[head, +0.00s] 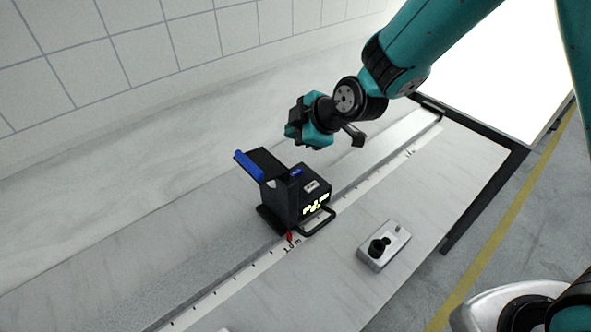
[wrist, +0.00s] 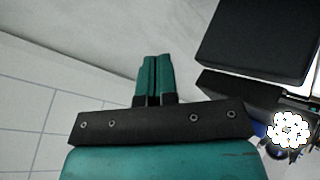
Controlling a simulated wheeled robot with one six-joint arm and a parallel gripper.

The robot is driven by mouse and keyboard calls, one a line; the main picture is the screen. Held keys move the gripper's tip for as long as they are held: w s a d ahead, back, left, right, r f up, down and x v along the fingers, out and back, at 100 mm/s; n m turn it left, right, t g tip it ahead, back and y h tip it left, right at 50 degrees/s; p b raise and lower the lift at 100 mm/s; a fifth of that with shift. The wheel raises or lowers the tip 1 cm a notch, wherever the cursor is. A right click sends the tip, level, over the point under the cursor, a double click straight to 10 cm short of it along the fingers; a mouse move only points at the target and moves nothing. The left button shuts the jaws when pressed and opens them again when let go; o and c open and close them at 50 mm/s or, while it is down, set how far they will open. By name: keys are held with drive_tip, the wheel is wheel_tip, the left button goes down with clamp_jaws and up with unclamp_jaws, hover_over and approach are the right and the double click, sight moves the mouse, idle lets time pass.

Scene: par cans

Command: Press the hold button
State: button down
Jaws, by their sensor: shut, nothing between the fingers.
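Black parts of the meter (wrist: 252,42) fill the right side there, with a blurred white glow.
A scale rail (head: 365,170) runs diagonally along the bench; a red pointer (head: 289,236) sits near its 1.0 m mark. A silver box with a black knob (head: 383,246) stands at the front right. A tiled wall is behind. The bench left of the meter is clear.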

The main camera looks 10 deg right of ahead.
drive_tip(key=b, duration=0.5)
hover_over(295, 174)
wheel_tip(295, 174, down, 8)
drive_tip(key=shift+r, duration=0.15)
drive_tip(key=shift+f+b, duration=0.55)
drive_tip(key=shift+b, duration=0.15)
drive_tip(key=shift+f, duration=0.1)
idle(1.2)
drive_tip(key=shift+f+b, duration=0.35)
drive_tip(key=shift+b, duration=0.2)
drive_tip(key=shift+f+b, duration=0.35)
drive_tip(key=shift+b, duration=0.05)
idle(0.4)
drive_tip(key=shift+r, duration=0.15)
drive_tip(key=shift+r+p, duration=0.4)
drive_tip(key=shift+r, duration=0.25)
